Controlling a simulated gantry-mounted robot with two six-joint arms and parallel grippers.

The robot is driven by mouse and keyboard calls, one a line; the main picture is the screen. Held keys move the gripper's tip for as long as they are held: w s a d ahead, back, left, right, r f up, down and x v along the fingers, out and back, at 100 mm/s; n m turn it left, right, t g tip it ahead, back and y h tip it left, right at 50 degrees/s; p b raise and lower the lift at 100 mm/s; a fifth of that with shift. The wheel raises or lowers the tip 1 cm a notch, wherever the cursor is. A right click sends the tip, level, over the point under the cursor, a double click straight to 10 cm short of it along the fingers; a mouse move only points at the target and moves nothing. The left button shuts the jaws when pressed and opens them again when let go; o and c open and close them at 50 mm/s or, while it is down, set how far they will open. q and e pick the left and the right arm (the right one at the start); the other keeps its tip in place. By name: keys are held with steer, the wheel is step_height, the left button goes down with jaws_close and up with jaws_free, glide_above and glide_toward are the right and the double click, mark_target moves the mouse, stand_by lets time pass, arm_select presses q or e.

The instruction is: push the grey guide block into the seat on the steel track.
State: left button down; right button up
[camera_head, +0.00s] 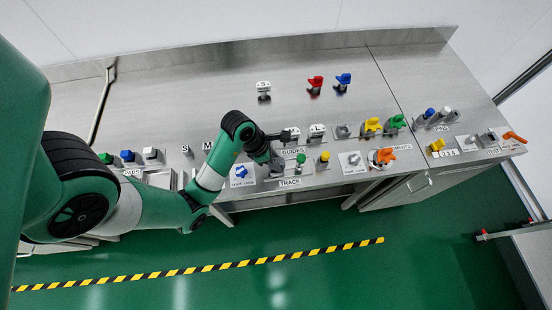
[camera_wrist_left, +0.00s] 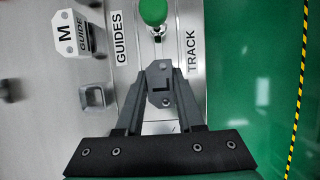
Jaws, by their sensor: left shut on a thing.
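My left gripper (camera_head: 278,168) is low over the front of the bench, by the TRACK label. In the left wrist view its two fingers (camera_wrist_left: 159,78) are closed around a small grey block (camera_wrist_left: 160,97) with a dark L-shaped mark, the grey guide block. The steel track (camera_wrist_left: 150,50) runs beside the block, between the GUIDES and TRACK labels. A round green knob (camera_wrist_left: 153,10) stands on it, and also shows in the head view (camera_head: 300,158). The seat is hidden by the block and fingers, so I cannot tell whether the block touches it.
A white guide block marked M (camera_wrist_left: 72,35) stands behind the track, with an empty-looking grey holder (camera_wrist_left: 95,97) nearby. A yellow knob (camera_head: 323,160) stands right of the green one. Coloured parts (camera_head: 372,126) stand further right.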

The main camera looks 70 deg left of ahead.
arm_select(q)
steer(key=shift+f, duration=0.25)
stand_by(0.3)
steer(key=shift+c, duration=2.2)
jaws_free()
steer(key=p+v, duration=0.9)
steer(key=v, duration=0.2)
steer(key=shift+r, duration=0.3)
steer(key=shift+s, duration=0.15)
